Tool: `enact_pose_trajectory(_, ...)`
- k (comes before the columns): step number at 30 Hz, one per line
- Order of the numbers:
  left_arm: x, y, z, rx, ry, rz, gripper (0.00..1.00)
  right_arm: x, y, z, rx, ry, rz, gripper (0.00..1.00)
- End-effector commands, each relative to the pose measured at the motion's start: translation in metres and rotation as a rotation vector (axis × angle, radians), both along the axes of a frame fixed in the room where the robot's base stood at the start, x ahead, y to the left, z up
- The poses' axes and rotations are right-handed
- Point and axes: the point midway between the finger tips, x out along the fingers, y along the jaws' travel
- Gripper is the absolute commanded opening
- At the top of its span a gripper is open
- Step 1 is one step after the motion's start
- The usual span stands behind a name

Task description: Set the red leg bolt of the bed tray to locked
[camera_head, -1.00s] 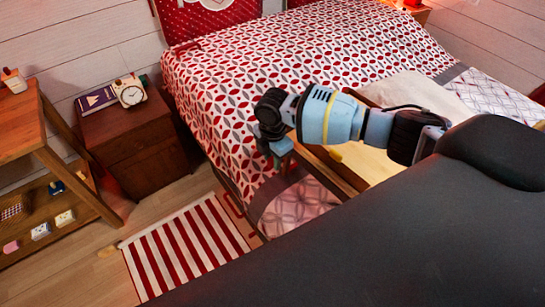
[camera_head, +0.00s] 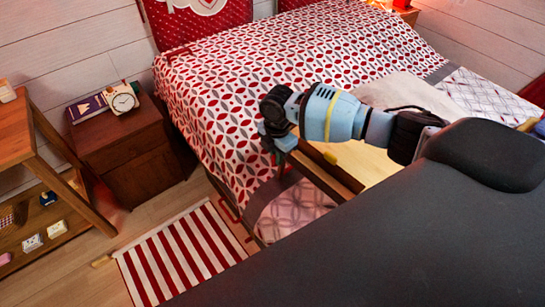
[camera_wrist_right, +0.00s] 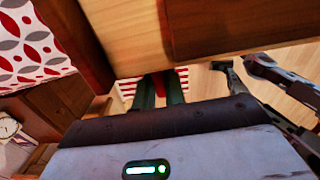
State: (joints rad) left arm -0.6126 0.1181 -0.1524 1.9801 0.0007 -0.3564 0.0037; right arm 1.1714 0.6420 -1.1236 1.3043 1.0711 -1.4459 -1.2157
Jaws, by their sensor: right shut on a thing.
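The bed tray (camera_head: 330,183) stands on the bed, its wooden side facing me and a pale top behind. Its wooden side and a darker leg fill the top of the right wrist view (camera_wrist_right: 130,40). My right gripper (camera_head: 280,152) is at the tray's near left side, fingers pointing down. In the right wrist view its two dark green fingers (camera_wrist_right: 160,88) are close together, shut on a small red piece that looks like the red leg bolt (camera_wrist_right: 182,78). Most of the bolt is hidden by the fingers and tray.
The patterned bed (camera_head: 230,110) lies under and behind the tray. A nightstand (camera_head: 130,140) with a clock (camera_head: 122,98) and a book (camera_head: 88,107) stands left. A wooden shelf (camera_head: 18,140) is at the far left. A striped rug (camera_head: 185,255) lies on the floor.

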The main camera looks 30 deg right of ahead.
Motion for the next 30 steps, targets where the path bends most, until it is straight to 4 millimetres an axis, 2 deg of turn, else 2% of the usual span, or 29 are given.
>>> enact_pose_trajectory(2, 0.001, 0.000, 0.001, 0.000, -0.001, 0.000, 0.36, 0.001, -0.003, 0.001, -0.007, -0.002, -0.004, 0.00)
enact_pose_trajectory(3, 0.001, 0.000, 0.001, 0.000, -0.001, 0.000, 0.36, 0.001, -0.003, 0.001, -0.007, -0.002, -0.004, 0.17)
enact_pose_trajectory(7, 0.001, 0.000, 0.001, 0.000, -0.002, 0.000, 0.36, 0.001, -0.003, 0.001, -0.006, -0.001, -0.004, 0.34)
enact_pose_trajectory(17, 0.001, -0.001, 0.001, -0.002, -0.004, 0.003, 0.36, 0.001, -0.002, 0.004, -0.004, -0.002, -0.002, 0.35)
enact_pose_trajectory(20, 0.003, -0.001, 0.003, -0.003, -0.007, 0.003, 0.36, 0.001, -0.002, 0.014, -0.003, -0.005, -0.002, 0.35)
enact_pose_trajectory(30, 0.008, -0.001, 0.009, -0.004, -0.021, 0.004, 0.36, 0.001, -0.002, 0.066, -0.004, -0.005, -0.003, 0.35)
